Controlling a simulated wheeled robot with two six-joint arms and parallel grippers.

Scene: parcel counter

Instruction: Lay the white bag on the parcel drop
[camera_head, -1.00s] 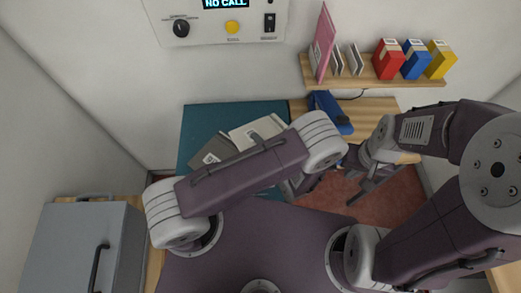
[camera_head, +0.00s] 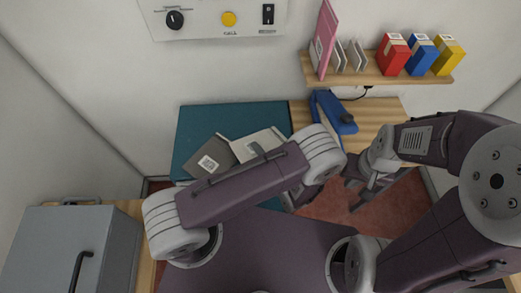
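The white bag (camera_head: 262,138) is a pale, flat pouch over the teal parcel drop (camera_head: 205,118). It overlaps a dark grey bag with a white label (camera_head: 205,163). My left arm crosses in front and covers the white bag's lower part. My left gripper is hidden behind that arm, except perhaps a small dark tip at the bag's near edge; its grip and whether the bag touches the surface cannot be told. My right gripper (camera_head: 360,192) is open and empty, with spread fingers, above the reddish floor at the right.
A blue object (camera_head: 333,112) lies on the wooden counter (camera_head: 376,112). A wall shelf (camera_head: 375,77) holds a pink folder and red, blue and yellow boxes. A grey cabinet (camera_head: 55,245) stands at the left. A control panel (camera_head: 210,22) is on the wall.

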